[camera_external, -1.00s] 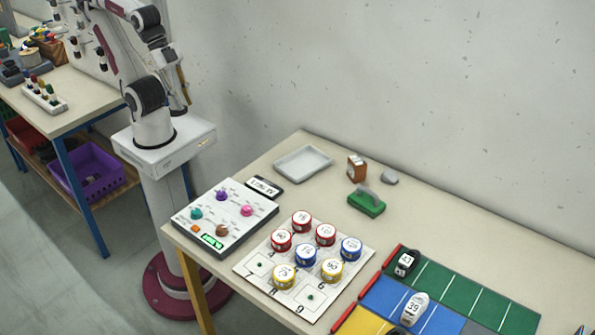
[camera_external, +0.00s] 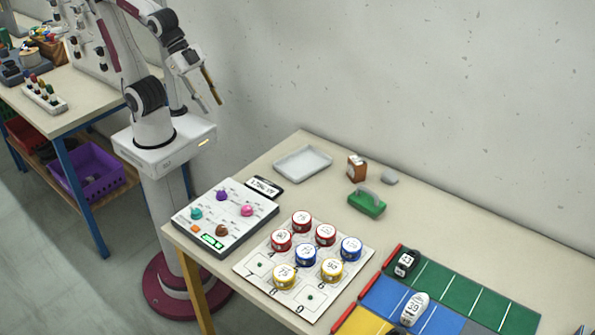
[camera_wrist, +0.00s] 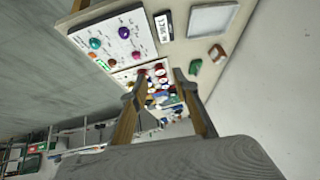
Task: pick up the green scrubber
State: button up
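My gripper (camera_external: 215,92) is in the air at the upper left, well apart from the scrubber and behind the table's left end. Its two fingers are spread with nothing between them. In the wrist view my gripper (camera_wrist: 160,108) shows both fingers apart, with the table beyond.
The wall (camera_external: 420,90) rises behind.

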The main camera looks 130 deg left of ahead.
jog(key=w+a+f+m+t, duration=0.1)
jog(key=w+a+f, duration=0.15)
jog(key=w, duration=0.55)
jog(key=w+a+f+m+t+y, duration=0.1)
jog(key=w+a, duration=0.3)
jog(key=w, duration=0.4)
jog(key=w+a+f+m+t, duration=0.15)
jog(key=w+a, duration=0.25)
jog(key=w, duration=0.4)
jog(key=w+a+f+m+t, duration=0.1)
jog(key=w+a+f+t, duration=0.1)
jog(key=w+f, duration=0.4)
jog(key=w+a+f+m+t, duration=0.1)
jog(key=w+a+f+t, duration=0.1)
jog(key=w+a+f, duration=0.3)
jog(key=shift+w+a+f+h, duration=0.3)
jog(key=shift+w+f, duration=0.25)
jog(key=shift+f, duration=1.7)
jog(key=shift+x, duration=1.3)
jog(key=shift+f, duration=0.15)
